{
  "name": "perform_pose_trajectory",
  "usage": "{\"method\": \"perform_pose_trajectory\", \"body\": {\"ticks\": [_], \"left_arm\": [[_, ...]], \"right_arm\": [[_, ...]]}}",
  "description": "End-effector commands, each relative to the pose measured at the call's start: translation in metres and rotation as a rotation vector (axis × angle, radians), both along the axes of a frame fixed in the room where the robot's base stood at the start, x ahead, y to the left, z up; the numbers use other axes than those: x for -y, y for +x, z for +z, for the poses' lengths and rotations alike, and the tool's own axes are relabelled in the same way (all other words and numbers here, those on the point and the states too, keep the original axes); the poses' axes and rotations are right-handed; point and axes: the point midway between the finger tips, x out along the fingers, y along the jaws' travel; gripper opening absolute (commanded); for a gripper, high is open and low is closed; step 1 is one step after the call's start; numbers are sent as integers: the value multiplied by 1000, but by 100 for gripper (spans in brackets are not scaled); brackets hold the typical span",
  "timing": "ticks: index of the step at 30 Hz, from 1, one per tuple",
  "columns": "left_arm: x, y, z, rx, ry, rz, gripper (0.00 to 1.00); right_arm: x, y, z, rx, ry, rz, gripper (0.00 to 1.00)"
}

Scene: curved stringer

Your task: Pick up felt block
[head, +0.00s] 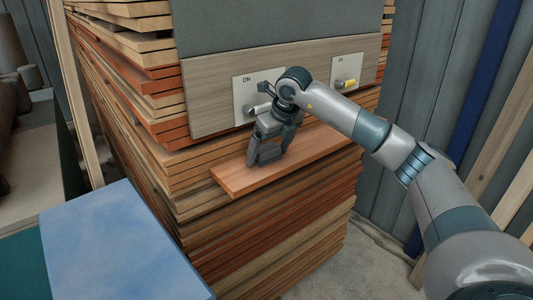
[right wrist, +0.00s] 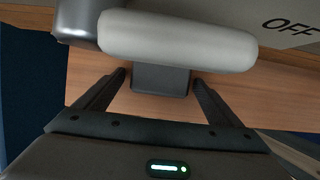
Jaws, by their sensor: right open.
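A dark grey block (right wrist: 160,80), which looks like the felt block, sits on the reddish wooden shelf (right wrist: 235,85). In the head view the block (head: 269,153) shows small and dark among the fingers, on the shelf (head: 320,150). My right gripper (head: 270,158) is open and points down at the shelf. In the right wrist view its two fingers (right wrist: 157,80) stand to either side of the block, with a gap on each side. A pale rounded bar (right wrist: 180,40) hides the block's upper part there. My left gripper is not in view.
A wooden panel (head: 215,90) rises behind the shelf, with an "ON" plate (head: 244,90) and a grey lever close to my gripper. A second plate with a yellow-tipped lever (head: 347,83) is to the right. Stacked boards (head: 230,225) lie below. A blue surface (head: 120,245) is at lower left.

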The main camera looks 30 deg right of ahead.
Motion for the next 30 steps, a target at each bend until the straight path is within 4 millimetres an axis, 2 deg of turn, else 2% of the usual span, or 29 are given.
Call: {"method": "perform_pose_trajectory", "body": {"ticks": [3, 4, 9, 23, 30], "left_arm": [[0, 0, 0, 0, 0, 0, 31], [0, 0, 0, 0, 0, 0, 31], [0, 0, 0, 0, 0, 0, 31], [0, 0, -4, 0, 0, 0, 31], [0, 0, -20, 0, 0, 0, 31]], "right_arm": [[0, 0, 0, 0, 0, 0, 88], [0, 0, 0, 0, 0, 0, 84], [0, 0, 0, 0, 0, 0, 43], [0, 1, 5, 2, 1, -1, 43], [0, 1, 25, 5, 1, -2, 43]]}}
